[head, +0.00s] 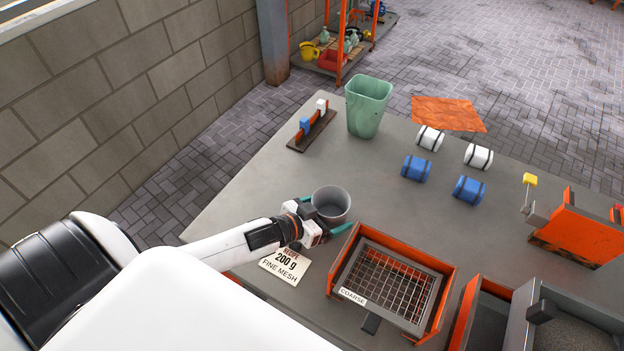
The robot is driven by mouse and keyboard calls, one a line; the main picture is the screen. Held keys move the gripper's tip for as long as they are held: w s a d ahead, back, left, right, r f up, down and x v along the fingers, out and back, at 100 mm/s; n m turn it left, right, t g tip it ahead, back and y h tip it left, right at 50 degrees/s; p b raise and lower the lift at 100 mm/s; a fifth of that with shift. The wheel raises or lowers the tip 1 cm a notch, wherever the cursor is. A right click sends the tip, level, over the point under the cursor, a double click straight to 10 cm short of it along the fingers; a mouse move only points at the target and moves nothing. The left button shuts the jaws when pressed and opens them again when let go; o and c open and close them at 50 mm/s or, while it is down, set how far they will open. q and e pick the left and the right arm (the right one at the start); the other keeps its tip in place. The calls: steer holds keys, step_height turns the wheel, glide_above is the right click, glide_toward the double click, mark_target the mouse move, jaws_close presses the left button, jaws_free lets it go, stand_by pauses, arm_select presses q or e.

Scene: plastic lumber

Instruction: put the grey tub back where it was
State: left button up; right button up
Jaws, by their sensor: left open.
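The grey tub (331,203) is a round, open-topped cup on the grey table, left of the orange sieve frame. My left gripper (324,222) is at the tub's near side, with its teal fingers spread to either side of it. The jaws are open; I cannot tell whether a finger touches the tub. The tub looks upright, and its lower near side is partly hidden by the gripper. My right gripper is not in view.
A card reading "200 g FINE MESH" (285,265) lies near the gripper. The orange frame with a mesh marked "COARSE" (398,281) stands right of it. A green bin (367,108), blue rolls (416,168) and white rolls (429,138) stand farther back. The table's middle is clear.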

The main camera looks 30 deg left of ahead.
arm_select(q)
steer(key=v, duration=1)
steer(key=shift+b, duration=0.35)
steer(key=shift+v, duration=0.8)
